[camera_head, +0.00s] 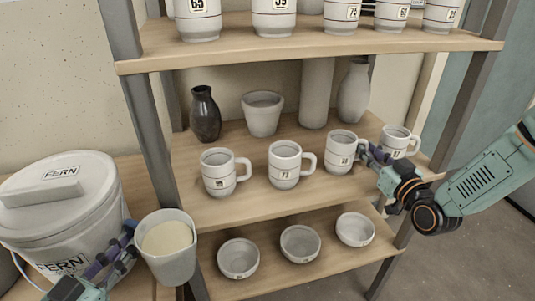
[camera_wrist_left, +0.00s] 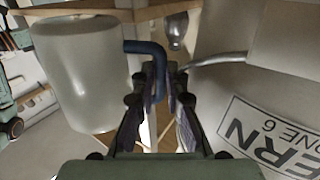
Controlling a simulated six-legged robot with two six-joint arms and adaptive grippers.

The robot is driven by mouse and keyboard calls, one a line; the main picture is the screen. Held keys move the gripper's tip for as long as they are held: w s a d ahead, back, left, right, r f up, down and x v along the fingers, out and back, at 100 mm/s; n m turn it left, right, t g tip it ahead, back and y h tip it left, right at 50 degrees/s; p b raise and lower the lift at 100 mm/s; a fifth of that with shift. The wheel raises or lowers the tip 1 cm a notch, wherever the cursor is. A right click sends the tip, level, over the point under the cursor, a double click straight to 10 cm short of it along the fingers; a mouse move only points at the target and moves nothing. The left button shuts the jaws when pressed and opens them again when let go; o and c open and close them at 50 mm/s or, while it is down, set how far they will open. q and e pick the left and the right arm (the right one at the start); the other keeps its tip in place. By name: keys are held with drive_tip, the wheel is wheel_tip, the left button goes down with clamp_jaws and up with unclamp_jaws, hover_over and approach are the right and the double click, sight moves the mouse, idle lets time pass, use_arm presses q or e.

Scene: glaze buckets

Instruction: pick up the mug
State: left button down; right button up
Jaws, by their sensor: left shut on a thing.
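Several white mugs with dark bands and number labels stand on the middle shelf: a left mug (camera_head: 220,173), a second mug (camera_head: 285,166), a third mug (camera_head: 340,152) and a far-right mug (camera_head: 398,141). My right gripper (camera_head: 368,154) is at the handle side of the third mug; its fingers overlap the handle, and their gap is hidden. That mug is upright on the shelf. My left gripper (camera_head: 122,250) is shut on the dark blue handle (camera_wrist_left: 147,47) of a pale jug (camera_head: 168,262) with cream-coloured contents. The jug also shows in the left wrist view (camera_wrist_left: 80,75).
A large lidded bucket (camera_head: 60,215) marked FERN stands at the left. A dark vase (camera_head: 205,115), a pale pot (camera_head: 263,114) and tall pale vessels (camera_head: 354,92) stand behind the mugs. Bowls (camera_head: 300,244) sit on the shelf below; the top shelf (camera_head: 310,45) holds labelled vessels.

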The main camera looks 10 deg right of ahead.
drive_tip(key=shift+w+a+b, duration=0.15)
drive_tip(key=shift+w+b, duration=0.15)
drive_tip(key=shift+w, duration=0.7)
clamp_jaws()
